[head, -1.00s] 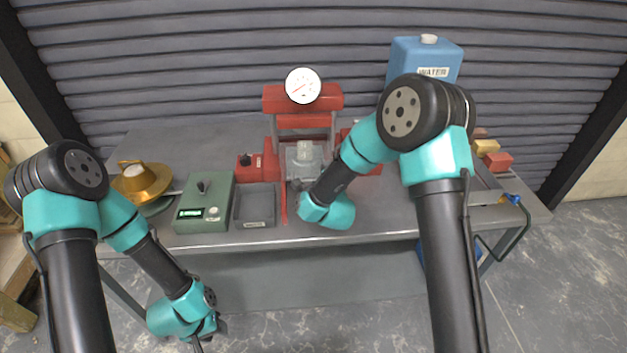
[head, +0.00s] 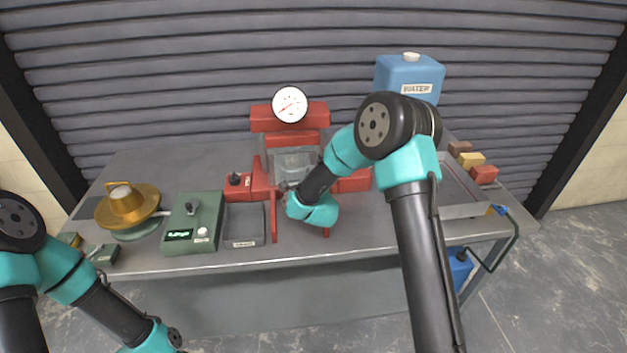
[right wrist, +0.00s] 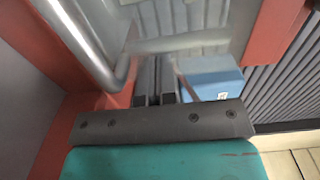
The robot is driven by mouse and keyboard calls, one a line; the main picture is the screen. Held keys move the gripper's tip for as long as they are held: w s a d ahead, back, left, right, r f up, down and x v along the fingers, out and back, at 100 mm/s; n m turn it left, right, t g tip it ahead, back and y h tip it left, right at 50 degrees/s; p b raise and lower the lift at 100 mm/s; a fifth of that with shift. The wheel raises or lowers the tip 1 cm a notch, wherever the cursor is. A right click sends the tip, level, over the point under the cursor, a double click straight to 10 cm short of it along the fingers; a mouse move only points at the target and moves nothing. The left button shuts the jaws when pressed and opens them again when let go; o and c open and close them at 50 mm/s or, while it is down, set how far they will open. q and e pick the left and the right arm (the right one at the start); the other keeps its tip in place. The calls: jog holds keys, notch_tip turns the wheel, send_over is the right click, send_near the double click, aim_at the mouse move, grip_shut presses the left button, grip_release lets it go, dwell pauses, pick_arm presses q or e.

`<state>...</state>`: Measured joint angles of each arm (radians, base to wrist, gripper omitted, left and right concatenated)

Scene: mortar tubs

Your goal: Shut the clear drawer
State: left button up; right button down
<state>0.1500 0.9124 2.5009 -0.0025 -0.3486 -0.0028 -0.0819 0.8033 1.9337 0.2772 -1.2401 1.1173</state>
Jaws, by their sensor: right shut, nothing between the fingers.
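The clear drawer (head: 296,161) is a see-through panel in the red press frame (head: 259,178), below the gauge, in the middle of the bench. My right arm hides its lower right part. In the right wrist view the clear panel (right wrist: 190,22) fills the top, with a curved metal bar (right wrist: 92,40) at left. My right gripper (head: 286,187) is at the lower front of the panel. Its fingers are together and empty in the right wrist view (right wrist: 154,80), close to the panel; contact cannot be told. My left gripper is out of frame at the bottom left.
A green control box (head: 192,224) and a grey tray (head: 244,222) stand left of the press. A blue water tank (head: 409,75) stands behind my right arm. The bench's back left is clear.

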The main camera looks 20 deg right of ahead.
jog(key=s+a, duration=0.2)
jog(key=s, duration=1.1)
jog(key=shift+s+a, duration=0.35)
jog(key=shift+s, duration=0.05)
